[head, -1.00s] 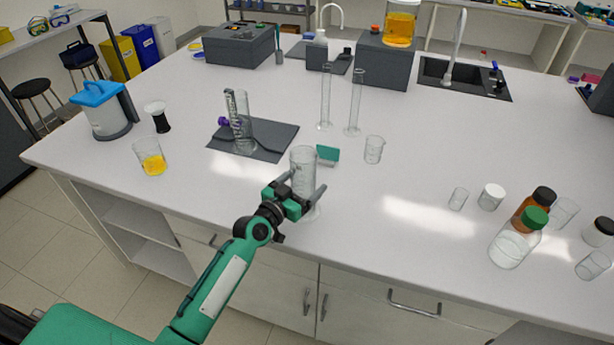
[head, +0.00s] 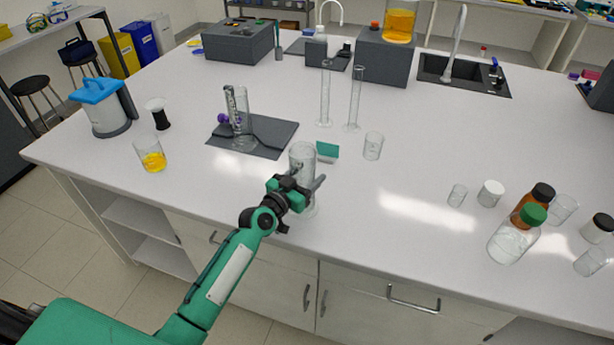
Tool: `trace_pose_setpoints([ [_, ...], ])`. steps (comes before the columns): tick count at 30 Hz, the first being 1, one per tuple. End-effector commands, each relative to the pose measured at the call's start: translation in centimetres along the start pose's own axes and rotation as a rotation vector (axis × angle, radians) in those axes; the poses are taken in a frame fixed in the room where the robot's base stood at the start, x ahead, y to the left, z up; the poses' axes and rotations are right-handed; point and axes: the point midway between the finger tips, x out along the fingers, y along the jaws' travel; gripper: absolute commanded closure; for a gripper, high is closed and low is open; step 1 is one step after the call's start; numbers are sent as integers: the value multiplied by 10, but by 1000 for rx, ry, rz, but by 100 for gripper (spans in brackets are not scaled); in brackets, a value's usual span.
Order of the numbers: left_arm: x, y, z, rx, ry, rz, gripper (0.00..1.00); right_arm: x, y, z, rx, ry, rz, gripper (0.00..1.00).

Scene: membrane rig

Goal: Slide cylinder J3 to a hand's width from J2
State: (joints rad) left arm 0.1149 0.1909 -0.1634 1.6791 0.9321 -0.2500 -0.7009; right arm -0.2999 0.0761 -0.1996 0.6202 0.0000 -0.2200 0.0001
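A wide clear glass cylinder (head: 302,155) stands upright near the front edge of the white bench. My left gripper (head: 309,176) is at its lower part, with a finger towards each side. I cannot tell whether the fingers press on the glass. Two tall, slim clear cylinders, one on the left (head: 325,95) and one on the right (head: 355,97), stand side by side further back. Another clear cylinder (head: 243,125) stands on a dark mat (head: 275,133). No label is readable, so I cannot tell which is J2 or J3. My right gripper is not in view.
A small green card (head: 327,150) stands just behind the wide cylinder, and a small beaker (head: 373,146) is to its right. A beaker of yellow liquid (head: 151,155) is at left. Bottles, including a green-capped one (head: 510,240), stand at right. The bench between is clear.

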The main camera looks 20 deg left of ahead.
Motion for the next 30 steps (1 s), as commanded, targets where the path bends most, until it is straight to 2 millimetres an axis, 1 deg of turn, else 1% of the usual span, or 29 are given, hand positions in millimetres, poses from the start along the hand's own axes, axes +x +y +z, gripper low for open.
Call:
trace_pose_setpoints([
  [1, 1, -4, 2, 2, 1, -1, 73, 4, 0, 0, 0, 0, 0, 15],
  [24, 18, -47, 2, 2, 0, -1, 73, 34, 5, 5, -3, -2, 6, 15],
  [30, 21, -54, 0, 2, 1, -1, 73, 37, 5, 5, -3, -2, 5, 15],
])
